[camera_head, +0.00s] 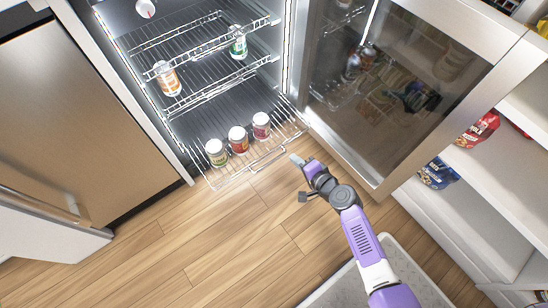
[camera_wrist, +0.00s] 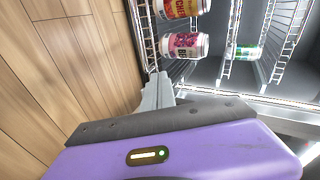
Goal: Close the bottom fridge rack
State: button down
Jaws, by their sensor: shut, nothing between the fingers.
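The bottom fridge rack (camera_head: 262,158) is a wire shelf that sticks out of the open fridge over the wood floor. Three cans, a green-labelled one (camera_head: 216,153), a red one (camera_head: 238,140) and a pinkish one (camera_head: 261,126), stand on it near its front. My gripper (camera_head: 296,160) is shut and empty, just in front of the rack's right front corner. In the wrist view my gripper's fingers (camera_wrist: 157,92) point at the rack's edge, with cans (camera_wrist: 184,45) just beyond. I cannot tell whether the fingers touch the wire.
The glass fridge door (camera_head: 385,90) stands open on the right, close to my arm. Upper racks hold an orange can (camera_head: 167,79) and a green can (camera_head: 238,43). A steel cabinet (camera_head: 75,110) is on the left. The floor (camera_head: 200,240) in front is clear.

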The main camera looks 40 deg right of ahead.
aim_at(272, 152)
jog(key=shift+m+y, duration=0.3)
jog(key=shift+y, duration=0.1)
jog(key=w+f+b, duration=0.1)
jog(key=w+f, duration=0.1)
jog(key=w+a+f+b, duration=0.1)
jog(key=w+f, duration=0.1)
jog(key=w, duration=0.1)
jog(key=w+a+f+b, duration=0.1)
jog(key=w+f, duration=0.1)
jog(key=w, duration=0.1)
jog(key=shift+f, duration=0.15)
